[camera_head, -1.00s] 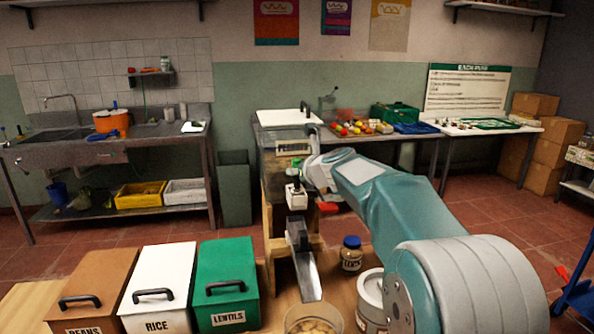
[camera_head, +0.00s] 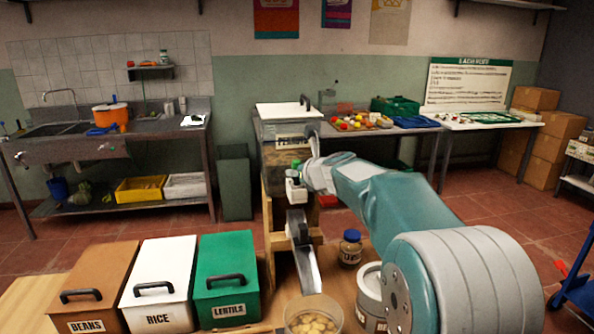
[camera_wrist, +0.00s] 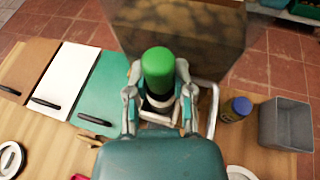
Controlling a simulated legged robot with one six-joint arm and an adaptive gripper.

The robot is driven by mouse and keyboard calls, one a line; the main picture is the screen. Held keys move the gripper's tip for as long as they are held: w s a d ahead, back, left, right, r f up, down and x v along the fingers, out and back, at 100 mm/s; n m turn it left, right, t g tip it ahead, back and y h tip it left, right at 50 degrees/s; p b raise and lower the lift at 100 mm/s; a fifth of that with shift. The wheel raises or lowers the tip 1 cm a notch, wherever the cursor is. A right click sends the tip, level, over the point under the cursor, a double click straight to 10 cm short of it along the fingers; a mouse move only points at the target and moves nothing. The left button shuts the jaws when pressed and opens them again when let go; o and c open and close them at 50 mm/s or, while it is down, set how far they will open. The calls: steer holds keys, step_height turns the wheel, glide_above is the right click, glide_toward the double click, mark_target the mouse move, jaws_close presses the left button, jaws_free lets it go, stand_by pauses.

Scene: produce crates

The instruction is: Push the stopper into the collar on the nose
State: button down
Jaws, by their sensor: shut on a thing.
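The green stopper (camera_wrist: 158,68) is in my gripper (camera_wrist: 158,92), with one finger on each side of its dark lower part in the wrist view. In the head view a small green part (camera_head: 292,173) shows at my gripper (camera_head: 304,176), right above a white piece (camera_head: 296,190) on the front of the hopper (camera_head: 283,158). That white piece looks like the nose; I cannot make out the collar. The stopper's lower end is hidden, so I cannot tell whether it sits in the collar.
A metal chute (camera_head: 304,264) slopes from the stand to a bowl (camera_head: 312,328). A jar (camera_head: 350,252) and a tin (camera_head: 370,300) stand to the right. Lidded bins for beans (camera_head: 95,262), rice (camera_head: 165,257) and lentils (camera_head: 226,247) stand left. A grey box (camera_wrist: 286,125) stands beside the jar.

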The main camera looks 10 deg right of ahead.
steer(key=shift+f, duration=0.95)
steer(key=shift+c, duration=2)
jaws_free()
steer(key=v, duration=1.2)
steer(key=shift+f, duration=0.15)
